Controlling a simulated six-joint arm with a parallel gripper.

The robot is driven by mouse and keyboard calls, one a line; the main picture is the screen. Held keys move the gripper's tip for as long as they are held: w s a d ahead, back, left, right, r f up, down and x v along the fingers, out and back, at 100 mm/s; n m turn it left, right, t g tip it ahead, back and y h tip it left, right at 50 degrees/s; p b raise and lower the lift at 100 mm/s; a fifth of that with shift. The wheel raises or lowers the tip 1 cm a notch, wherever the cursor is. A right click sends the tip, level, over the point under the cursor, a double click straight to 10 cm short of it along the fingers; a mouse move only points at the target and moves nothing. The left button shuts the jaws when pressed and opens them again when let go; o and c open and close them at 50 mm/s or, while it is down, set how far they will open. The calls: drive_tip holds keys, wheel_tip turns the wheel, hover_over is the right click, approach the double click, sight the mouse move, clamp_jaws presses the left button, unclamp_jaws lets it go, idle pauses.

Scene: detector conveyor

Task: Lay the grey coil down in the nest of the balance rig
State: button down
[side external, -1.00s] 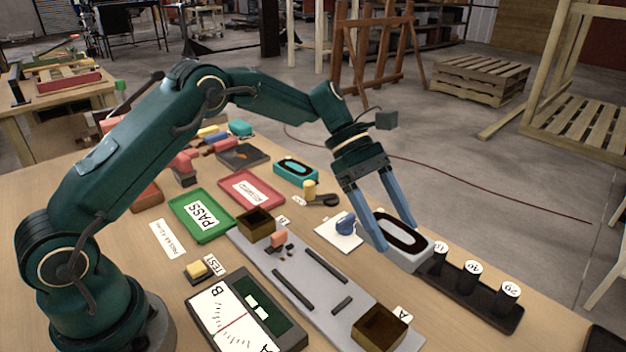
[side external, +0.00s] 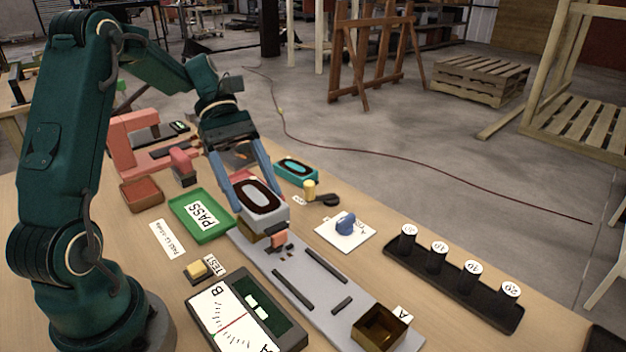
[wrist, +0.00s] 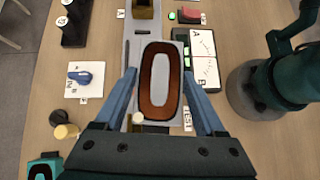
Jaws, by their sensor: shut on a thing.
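The grey coil (side external: 280,214) is a pale grey block with a dark brown oval ring on top. My gripper (side external: 262,209) is shut on it, one blue finger on each side, and holds it above the B end of the balance rig. The rig is a long grey plate (side external: 318,291) with dark strips (side external: 293,289) on it, bare between them. A brass box (side external: 352,324) stands at its A end. In the wrist view the coil (wrist: 160,56) lies between the fingers (wrist: 160,80) and hides the middle of the rig. The B-end box is mostly hidden by the coil.
A small salmon block (side external: 279,241) is close to the coil at the rig. A scale panel (side external: 226,318) is left of the rig; a blue knob (side external: 346,224) on a white card and a rack (side external: 450,285) of several black weights are right. A green PASS tray (side external: 186,207) is left.

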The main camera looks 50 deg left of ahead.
drive_tip(key=shift+s+a+r+n+t, duration=0.15)
drive_tip(key=shift+s+a+n+t, duration=0.05)
drive_tip(key=shift+a, duration=0.25)
drive_tip(key=shift+s+a+r+n+t, duration=0.15)
drive_tip(key=shift+a+n+t, duration=0.05)
drive_tip(key=shift+a, duration=0.2)
approach(321, 289)
drive_tip(key=d, duration=0.1)
drive_tip(key=d+r, duration=0.1)
drive_tip(key=d, duration=0.1)
drive_tip(key=shift+s+d+r, duration=0.1)
drive_tip(key=shift+f, duration=2)
unclamp_jaws()
drive_tip(key=shift+f, duration=0.15)
